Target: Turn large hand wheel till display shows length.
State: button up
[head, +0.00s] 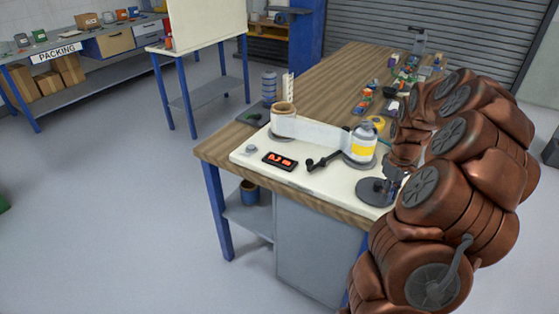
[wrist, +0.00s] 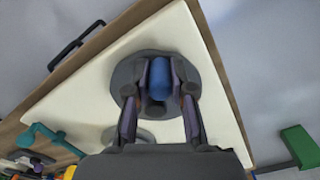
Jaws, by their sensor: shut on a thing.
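The large hand wheel (head: 372,192) is a flat dark grey disc on the white base plate (head: 310,180). In the wrist view the wheel (wrist: 126,76) has an upright blue knob (wrist: 161,78). My gripper (wrist: 161,88) is shut on this knob, one finger on each side. In the head view my gripper (head: 393,186) is at the wheel's right side, partly hidden by my arm. The display (head: 279,160) is a small black box with red digits, too small to read surely. White film (head: 318,132) runs between the left roller (head: 284,112) and the right roller (head: 362,148).
A small black crank (head: 324,161) stands between the display and the right roller. A yellow tape roll (head: 377,122) and several small parts lie behind on the wooden bench (head: 335,83). A blue stacked cylinder (head: 269,86) stands behind the left roller. The floor at left is clear.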

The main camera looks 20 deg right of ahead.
jog(key=shift+w+d, duration=0.2)
jog(key=shift+d, duration=0.75)
jog(key=shift+w+d+p, duration=0.25)
jog(key=shift+w+d, duration=0.05)
jog(key=shift+d, duration=0.2)
jog(key=shift+w+d+p, duration=0.25)
jog(key=shift+d, duration=0.2)
